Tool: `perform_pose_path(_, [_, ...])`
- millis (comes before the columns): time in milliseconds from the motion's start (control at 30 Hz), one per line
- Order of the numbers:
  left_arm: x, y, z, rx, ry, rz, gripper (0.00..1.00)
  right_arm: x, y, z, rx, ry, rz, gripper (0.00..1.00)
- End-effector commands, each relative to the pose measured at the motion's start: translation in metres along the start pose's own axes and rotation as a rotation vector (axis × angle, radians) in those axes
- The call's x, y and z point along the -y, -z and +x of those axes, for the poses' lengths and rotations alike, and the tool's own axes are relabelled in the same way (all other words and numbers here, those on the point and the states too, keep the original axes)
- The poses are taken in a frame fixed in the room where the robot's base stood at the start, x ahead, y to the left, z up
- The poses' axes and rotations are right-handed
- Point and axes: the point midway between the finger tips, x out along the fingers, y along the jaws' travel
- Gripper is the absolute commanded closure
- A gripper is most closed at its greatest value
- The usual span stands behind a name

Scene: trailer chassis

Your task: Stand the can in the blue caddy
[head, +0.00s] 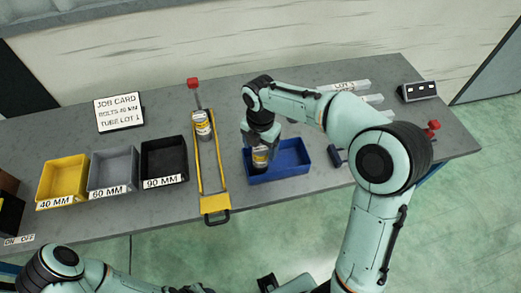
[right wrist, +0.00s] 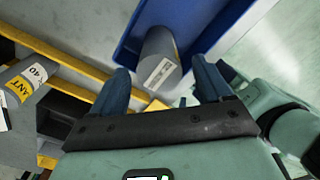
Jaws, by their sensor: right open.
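The blue caddy (head: 297,168) sits on the grey bench. A can with a yellow and white label (head: 260,158) is inside its left end and looks upright in the head view; its top is hidden by my gripper. It also shows in the right wrist view as a grey cylinder (right wrist: 160,60) within the blue walls (right wrist: 201,32). My right gripper (head: 262,138) is directly above this can. Its fingers (right wrist: 163,84) are open, with the can just beyond and between them. My left arm enters at the lower left; its fingers are not visible.
A similar can (head: 203,127) is on a yellow trailer frame (head: 212,203) left of the caddy. Black (head: 165,172), grey (head: 113,183) and yellow (head: 62,195) bins stand further left. A job card (head: 119,112) stands behind. Pale bars lie behind my right arm.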

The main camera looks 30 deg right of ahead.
Motion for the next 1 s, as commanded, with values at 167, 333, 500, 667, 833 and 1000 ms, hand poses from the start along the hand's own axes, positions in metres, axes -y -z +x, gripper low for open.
perform_pose_path(167, [-0.005, 0.005, -0.01, -0.007, -0.002, 0.003, 0.57, -0.002, -0.001, -0.045, 0.004, -0.006, 0.0, 0.22])
perform_pose_path(333, [-0.009, 0.008, -0.016, -0.012, -0.004, 0.004, 0.57, -0.001, -0.001, -0.074, 0.002, -0.003, 0.001, 0.22])
perform_pose_path(500, [-0.01, 0.009, -0.019, -0.014, -0.005, 0.005, 0.57, -0.001, 0.0, -0.088, 0.001, -0.002, 0.0, 0.22])
perform_pose_path(667, [-0.01, 0.009, -0.019, -0.014, -0.005, 0.005, 0.57, 0.0, 0.0, -0.09, 0.0, -0.001, 0.0, 0.22])
perform_pose_path(833, [-0.01, 0.009, -0.019, -0.014, -0.005, 0.005, 0.57, 0.0, 0.0, -0.09, 0.0, 0.0, 0.0, 0.22])
perform_pose_path(1000, [-0.01, 0.009, -0.019, -0.014, -0.005, 0.005, 0.57, 0.0, 0.0, -0.09, 0.0, 0.0, 0.0, 0.22])
